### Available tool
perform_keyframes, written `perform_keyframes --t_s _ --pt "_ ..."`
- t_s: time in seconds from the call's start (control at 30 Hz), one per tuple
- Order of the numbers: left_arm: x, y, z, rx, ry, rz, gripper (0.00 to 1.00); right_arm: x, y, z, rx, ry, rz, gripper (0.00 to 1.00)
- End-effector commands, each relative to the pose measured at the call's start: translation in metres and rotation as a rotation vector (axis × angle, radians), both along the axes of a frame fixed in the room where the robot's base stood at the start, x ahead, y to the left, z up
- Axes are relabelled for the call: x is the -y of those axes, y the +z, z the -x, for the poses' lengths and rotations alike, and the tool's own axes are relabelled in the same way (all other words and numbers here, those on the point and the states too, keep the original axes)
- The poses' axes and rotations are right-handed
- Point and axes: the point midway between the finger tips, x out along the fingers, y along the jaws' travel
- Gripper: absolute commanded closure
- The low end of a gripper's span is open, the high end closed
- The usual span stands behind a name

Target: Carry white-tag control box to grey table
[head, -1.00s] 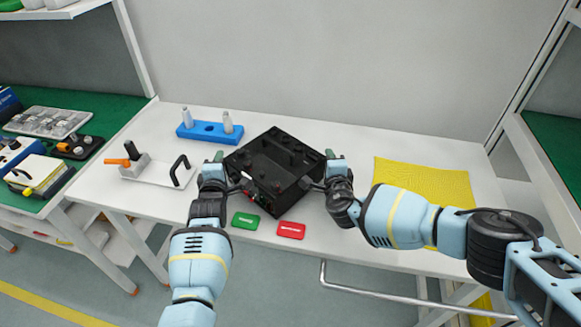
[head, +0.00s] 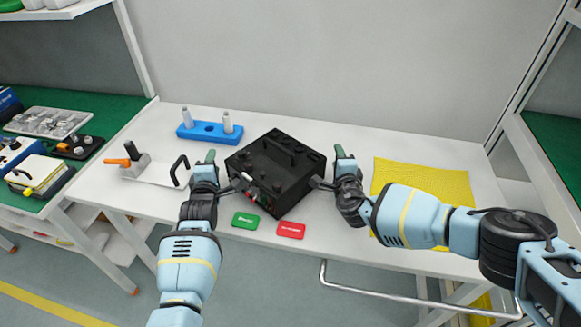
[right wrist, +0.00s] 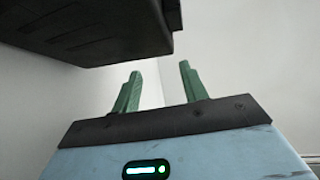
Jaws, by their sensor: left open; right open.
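My left gripper (head: 208,157) is open and empty just left of the box. My right gripper (head: 341,152) is open and empty just right of it. In the right wrist view the box's dark underside or edge (right wrist: 90,35) hangs in the upper left, beyond the empty green fingers of that gripper (right wrist: 160,88).
A green card (head: 245,221) and a red card (head: 291,230) lie in front of the box. A blue block with two pegs (head: 210,132) stands behind left. A white tray with a black handle (head: 160,172) is left, a yellow mat (head: 425,180) right.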

Motion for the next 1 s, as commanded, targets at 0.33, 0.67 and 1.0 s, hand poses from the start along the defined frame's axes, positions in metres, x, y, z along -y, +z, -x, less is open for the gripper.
perform_keyframes --t_s 0.33,0.67,1.0 --pt "0.0 0.0 0.0 0.0 0.001 -0.001 0.56 0.001 0.0 0.0 0.0 -0.001 0.0 0.56" --pt "0.0 0.03 0.0 0.003 0.0 0.001 0.56 0.0 0.0 0.0 0.0 -0.001 0.0 0.56" --pt "0.0 0.087 0.0 0.003 0.0 0.002 0.56 0.0 0.0 0.0 0.0 -0.001 0.0 0.56"
